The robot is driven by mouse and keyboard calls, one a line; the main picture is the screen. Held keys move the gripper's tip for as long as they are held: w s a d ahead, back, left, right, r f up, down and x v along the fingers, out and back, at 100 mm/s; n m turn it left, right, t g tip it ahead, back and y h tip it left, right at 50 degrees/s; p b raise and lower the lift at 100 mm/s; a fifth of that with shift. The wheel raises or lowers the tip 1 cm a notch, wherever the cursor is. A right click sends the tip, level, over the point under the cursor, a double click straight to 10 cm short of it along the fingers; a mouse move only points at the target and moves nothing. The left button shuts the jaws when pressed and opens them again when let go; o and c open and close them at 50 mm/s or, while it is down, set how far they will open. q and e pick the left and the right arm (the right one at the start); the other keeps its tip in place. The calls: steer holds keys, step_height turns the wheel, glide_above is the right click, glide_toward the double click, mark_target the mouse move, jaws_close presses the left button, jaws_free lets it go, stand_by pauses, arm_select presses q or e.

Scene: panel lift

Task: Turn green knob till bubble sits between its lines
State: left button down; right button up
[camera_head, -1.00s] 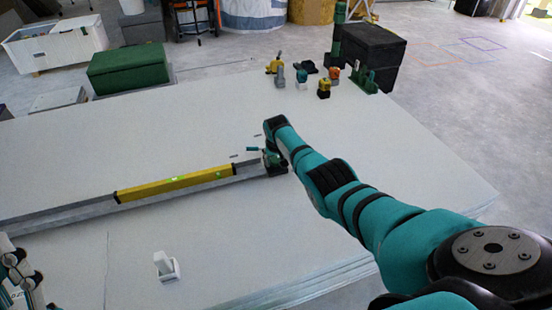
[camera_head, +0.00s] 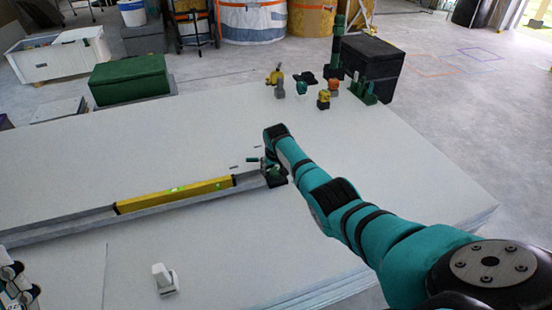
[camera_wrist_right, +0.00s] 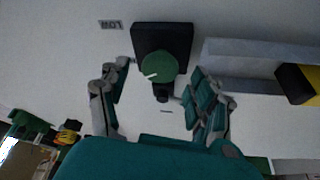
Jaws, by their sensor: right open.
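The green knob (camera_wrist_right: 158,68) shows in the right wrist view on a dark block, with a pale mark on its face. My right gripper (camera_wrist_right: 158,88) is open, its two fingers on either side of the knob and apart from it. In the head view the gripper (camera_head: 262,163) is at the right end of the rail, partly hidden by its own arm. The yellow spirit level (camera_head: 150,197) lies along the grey rail; its green vial (camera_head: 178,188) is too small to read the bubble. Part of my left gripper (camera_head: 14,282) shows at the lower left edge; its fingers are unclear.
The grey rail (camera_head: 60,228) lies on a wide pale panel stack (camera_head: 130,140). A small white block (camera_head: 164,279) stands in front. Several small coloured objects (camera_head: 302,84) stand at the back right, near a black box (camera_head: 372,68). A green box (camera_head: 128,78) is at the back left.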

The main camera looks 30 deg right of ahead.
steer(key=v, duration=1)
steer(key=shift+s+r, duration=0.15)
steer(key=shift+r, duration=0.15)
steer(key=shift+a, duration=0.1)
